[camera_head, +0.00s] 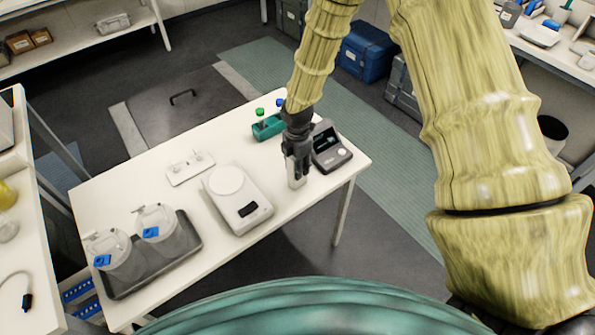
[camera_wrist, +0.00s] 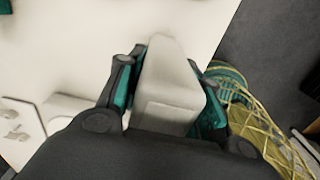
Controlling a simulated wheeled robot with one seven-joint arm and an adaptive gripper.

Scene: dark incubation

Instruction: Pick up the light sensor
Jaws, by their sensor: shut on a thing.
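My gripper (camera_head: 297,158) points down over the right part of the white table (camera_head: 108,186). It is shut on a pale, box-shaped thing, which I take to be the light sensor (camera_head: 296,178). In the wrist view the light sensor (camera_wrist: 172,88) sits between the two dark and teal fingers of my gripper (camera_wrist: 165,90). Its lower end is at or just above the table top; I cannot tell whether it touches. The fingers hide part of its sides.
A dark instrument with a display (camera_head: 330,148) stands just right of my gripper. A teal rack (camera_head: 267,128) with capped tubes is behind. A white scale (camera_head: 238,200) is to the left. A dark tray (camera_head: 190,249) holds two lidded jars. A white plate (camera_head: 190,170) lies farther left.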

